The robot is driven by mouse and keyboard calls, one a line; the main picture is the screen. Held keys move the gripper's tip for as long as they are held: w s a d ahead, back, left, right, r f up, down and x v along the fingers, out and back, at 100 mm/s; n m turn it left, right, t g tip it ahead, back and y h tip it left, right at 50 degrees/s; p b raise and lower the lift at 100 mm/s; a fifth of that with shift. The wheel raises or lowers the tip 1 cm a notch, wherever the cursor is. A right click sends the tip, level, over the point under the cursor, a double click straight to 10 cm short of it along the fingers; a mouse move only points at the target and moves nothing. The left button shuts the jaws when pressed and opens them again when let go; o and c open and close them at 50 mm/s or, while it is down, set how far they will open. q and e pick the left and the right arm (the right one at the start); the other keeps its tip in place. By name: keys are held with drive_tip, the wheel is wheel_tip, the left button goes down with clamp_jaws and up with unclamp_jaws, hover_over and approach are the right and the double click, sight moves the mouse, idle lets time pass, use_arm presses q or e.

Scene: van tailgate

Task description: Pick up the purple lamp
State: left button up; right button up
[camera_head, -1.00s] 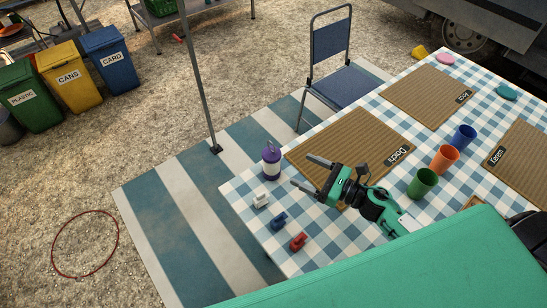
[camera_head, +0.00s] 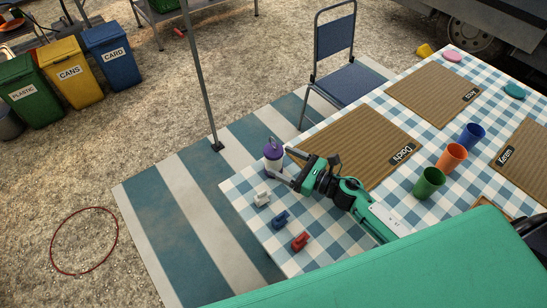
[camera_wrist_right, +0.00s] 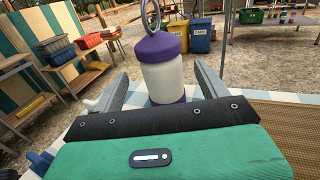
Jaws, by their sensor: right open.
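The purple lamp (camera_head: 273,154) stands upright near the left corner of the checked table, with a purple top, a white body and a purple base. My right gripper (camera_head: 279,162) is open at the lamp, its fingers reaching to either side of it. In the right wrist view the lamp (camera_wrist_right: 164,68) stands between the two open fingers (camera_wrist_right: 160,90), with its ring handle above. A gap shows between the lamp and each finger. The lamp's lower part is partly hidden by the gripper. My left gripper is not in view.
White (camera_head: 262,199), blue (camera_head: 281,220) and red (camera_head: 300,241) clips lie on the table (camera_head: 240,195) just in front of the lamp. A brown placemat (camera_head: 350,150) lies beside it. Green (camera_head: 428,183), orange (camera_head: 452,157) and blue (camera_head: 471,136) cups stand further right.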

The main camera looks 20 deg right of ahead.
sight(268, 152)
drive_tip(key=x, duration=0.2)
drive_tip(key=p+x, duration=0.1)
drive_tip(key=x, duration=0.3)
drive_tip(key=shift+d+f+p, duration=0.1)
drive_tip(key=shift+f+p, duration=0.15)
drive_tip(key=shift+p, duration=0.1)
drive_tip(key=shift+w, duration=0.15)
drive_tip(key=c, duration=1.2)
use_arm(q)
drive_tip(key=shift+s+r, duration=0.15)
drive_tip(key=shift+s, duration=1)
